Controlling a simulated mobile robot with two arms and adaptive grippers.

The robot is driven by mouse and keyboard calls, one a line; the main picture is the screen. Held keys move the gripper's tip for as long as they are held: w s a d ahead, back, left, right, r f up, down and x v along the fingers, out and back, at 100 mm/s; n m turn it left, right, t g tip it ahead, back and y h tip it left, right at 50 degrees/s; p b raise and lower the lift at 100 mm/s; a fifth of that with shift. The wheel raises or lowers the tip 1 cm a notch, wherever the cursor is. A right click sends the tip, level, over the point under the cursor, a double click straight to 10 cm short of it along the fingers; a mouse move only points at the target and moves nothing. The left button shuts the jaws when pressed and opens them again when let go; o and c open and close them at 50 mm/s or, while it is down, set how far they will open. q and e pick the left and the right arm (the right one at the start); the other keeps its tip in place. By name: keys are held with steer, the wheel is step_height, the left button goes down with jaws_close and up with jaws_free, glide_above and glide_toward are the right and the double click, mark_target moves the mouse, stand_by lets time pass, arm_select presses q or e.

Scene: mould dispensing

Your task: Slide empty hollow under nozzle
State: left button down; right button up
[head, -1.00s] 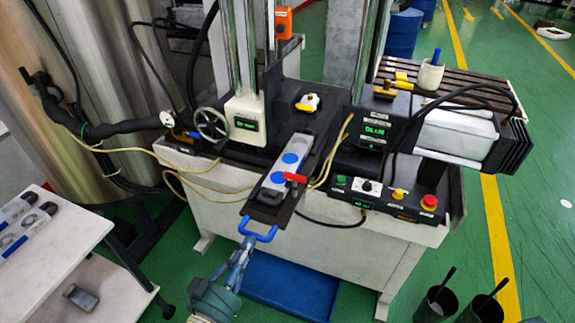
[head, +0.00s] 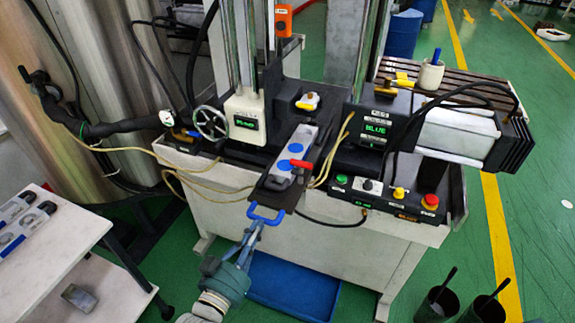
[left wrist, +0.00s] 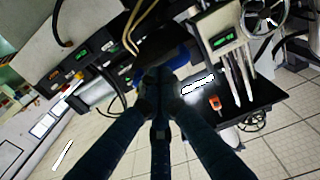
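A long light grey mould (head: 304,134) with round blue-filled hollows lies on a dark slide plate (head: 271,194) in the head view. The mould's far end is just before a yellow and white fitting (head: 307,102); I cannot make out the nozzle tip or an empty hollow. A blue handle (head: 266,218) sticks out at the slide's near end. My left gripper (head: 252,232) is shut on this handle; the left wrist view shows its fingers (left wrist: 160,78) meeting there. My right gripper is out of view.
A control panel with a red button (head: 429,201) stands right of the slide. Yellow hoses (head: 190,184) run beside it. A blue tray (head: 290,285) lies on the floor below. A white shelf (head: 60,235) with more moulds is at left.

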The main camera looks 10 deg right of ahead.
arm_select(q)
steer(key=shift+x, duration=0.8)
steer(key=shift+b+x, duration=0.4)
steer(key=shift+x, duration=0.4)
stand_by(0.4)
steer(key=p+v, duration=0.2)
steer(key=v, duration=0.5)
steer(key=shift+p, duration=0.4)
steer(key=shift+d, duration=0.1)
